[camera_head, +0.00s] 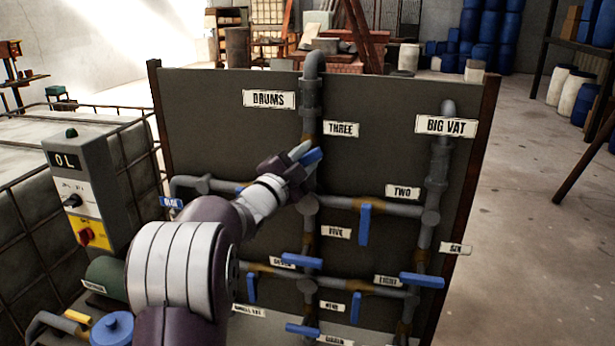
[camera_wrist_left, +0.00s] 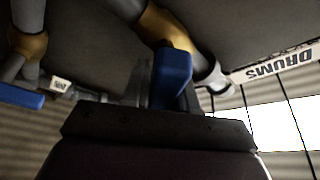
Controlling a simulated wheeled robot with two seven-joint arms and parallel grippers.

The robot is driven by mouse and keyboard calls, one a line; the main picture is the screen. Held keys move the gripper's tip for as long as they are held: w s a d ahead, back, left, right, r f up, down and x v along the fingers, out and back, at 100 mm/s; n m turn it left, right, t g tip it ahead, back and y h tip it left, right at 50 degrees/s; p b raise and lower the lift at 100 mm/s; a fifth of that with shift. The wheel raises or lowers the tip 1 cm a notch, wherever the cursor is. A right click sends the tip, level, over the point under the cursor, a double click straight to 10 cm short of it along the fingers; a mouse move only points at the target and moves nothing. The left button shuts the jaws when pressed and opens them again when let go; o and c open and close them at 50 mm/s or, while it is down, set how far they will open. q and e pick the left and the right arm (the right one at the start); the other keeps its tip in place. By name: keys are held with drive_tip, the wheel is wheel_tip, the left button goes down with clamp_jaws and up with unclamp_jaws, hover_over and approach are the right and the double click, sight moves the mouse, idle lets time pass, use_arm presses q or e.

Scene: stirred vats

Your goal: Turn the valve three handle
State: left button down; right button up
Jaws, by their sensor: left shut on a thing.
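The valve three handle (camera_head: 311,156) is a blue lever on the upright pipe below the label THREE (camera_head: 341,129). In the head view it slants up to the right at the tip of my left gripper (camera_head: 300,154). The left wrist view shows the blue handle (camera_wrist_left: 172,75) close up, at the jaws of my left gripper (camera_wrist_left: 165,88), beside the brass-coloured valve body (camera_wrist_left: 162,25). My left gripper is shut on this handle. The fingers are partly hidden by the wrist and the handle. My right gripper is in neither view.
Other blue handles stick out nearby, such as those of valve two (camera_head: 364,224) and valve six (camera_head: 421,281). Grey pipes (camera_head: 385,209) run across the dark panel (camera_head: 220,120). A control box (camera_head: 81,190) stands left of my arm.

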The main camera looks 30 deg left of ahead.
use_arm(q)
drive_tip(key=n+y+b, duration=0.1)
drive_tip(key=n+b, duration=0.2)
drive_tip(key=n+t+y+b, duration=0.1)
drive_tip(key=n+y+b, duration=0.1)
drive_tip(key=n+b, duration=0.1)
drive_tip(key=f+n+y+b, duration=0.1)
drive_tip(key=n+y+b, duration=0.1)
drive_tip(key=n+b, duration=0.2)
drive_tip(key=shift+a+n+t, duration=0.2)
drive_tip(key=shift+n+t, duration=0.2)
drive_tip(key=shift+a+r+n+y+b, duration=0.1)
drive_tip(key=shift+n+y+b, duration=0.45)
drive_tip(key=shift+n+b, duration=0.45)
drive_tip(key=shift+a+r+n+y+b, duration=0.1)
drive_tip(key=shift+n+y+b, duration=0.45)
drive_tip(key=shift+n, duration=0.75)
drive_tip(key=shift+s+r, duration=0.1)
drive_tip(key=c, duration=1)
unclamp_jaws()
drive_tip(key=shift+r, duration=0.15)
drive_tip(key=shift+b+v, duration=2.55)
drive_tip(key=shift+v, duration=3.85)
